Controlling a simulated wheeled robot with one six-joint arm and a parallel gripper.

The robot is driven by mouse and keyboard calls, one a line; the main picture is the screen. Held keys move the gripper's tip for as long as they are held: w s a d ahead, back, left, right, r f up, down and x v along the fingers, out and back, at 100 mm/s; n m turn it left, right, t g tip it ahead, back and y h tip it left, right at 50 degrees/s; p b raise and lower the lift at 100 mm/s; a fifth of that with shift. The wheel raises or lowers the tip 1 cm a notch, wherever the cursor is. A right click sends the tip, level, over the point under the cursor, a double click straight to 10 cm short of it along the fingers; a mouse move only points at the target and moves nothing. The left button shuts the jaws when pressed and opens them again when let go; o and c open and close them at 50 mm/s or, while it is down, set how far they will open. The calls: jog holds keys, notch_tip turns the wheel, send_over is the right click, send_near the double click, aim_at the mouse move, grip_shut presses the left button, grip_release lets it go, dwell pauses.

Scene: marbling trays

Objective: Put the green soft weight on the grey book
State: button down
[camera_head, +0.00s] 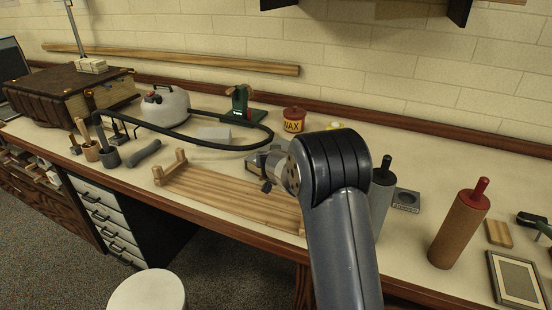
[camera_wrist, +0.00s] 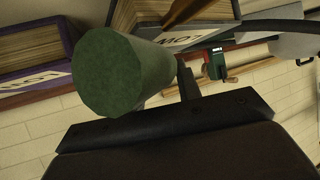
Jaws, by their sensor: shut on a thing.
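The green soft weight (camera_wrist: 115,78) shows in the wrist view as a dark green cylinder with its round end toward the camera. My gripper (camera_wrist: 165,88) is shut on it. In the head view, my gripper (camera_head: 270,175) is over the bench, and I cannot make out the weight there. What looks like the same book (camera_head: 251,166) is partly hidden behind my gripper in the head view. I cannot tell the gap between weight and book.
A purple book (camera_wrist: 30,76) is at the left in the wrist view. The bench also holds a slatted wooden rack (camera_head: 225,195), a wax tin (camera_head: 293,120), a green device (camera_head: 240,102), a white jug (camera_head: 166,105) with a black hose, and a red-handled roller (camera_head: 458,230).

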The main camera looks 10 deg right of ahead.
jog(key=shift+f+b, duration=0.45)
jog(key=shift+b, duration=0.25)
jog(key=c, duration=1)
grip_release()
jog(key=shift+s+r+p, duration=0.1)
jog(key=shift+r+p, duration=0.6)
jog(key=shift+p, duration=0.2)
jog(key=b+v, duration=0.2)
jog(key=v, duration=0.9)
jog(key=shift+s+a, duration=0.1)
jog(key=shift+s, duration=0.25)
jog(key=shift+w, duration=0.1)
jog(key=p+x, duration=0.1)
jog(key=x, duration=1)
jog(key=shift+w+f, duration=0.25)
jog(key=shift+f, duration=0.15)
jog(key=shift+f+b, duration=0.35)
jog(key=shift+b, duration=0.05)
